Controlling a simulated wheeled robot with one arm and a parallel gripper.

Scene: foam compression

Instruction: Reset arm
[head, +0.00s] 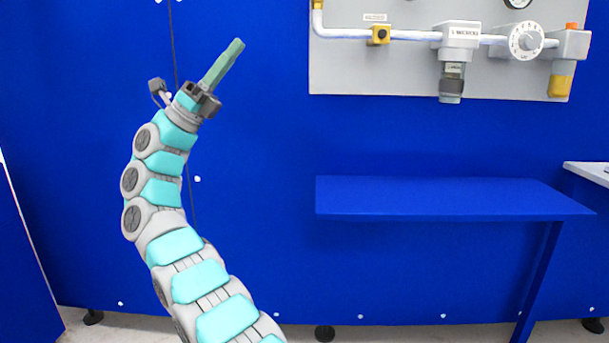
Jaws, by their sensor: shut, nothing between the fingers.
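My gripper (232,52) shows in the head view at the upper left, at the end of my raised grey and turquoise arm. Its green fingers lie together, pointing up and to the right, with nothing between them. It is in the air in front of the blue wall, left of the wall panel and well apart from the blue shelf. A small camera-like part sits on a short bracket beside my wrist.
A blue shelf (440,197) with a bare top stands at the right on a slanted leg. Above it, a grey panel (380,71) carries pipes, a gauge and a dial (525,41). A white surface edge (592,172) shows at the far right. The space between arm and shelf is clear.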

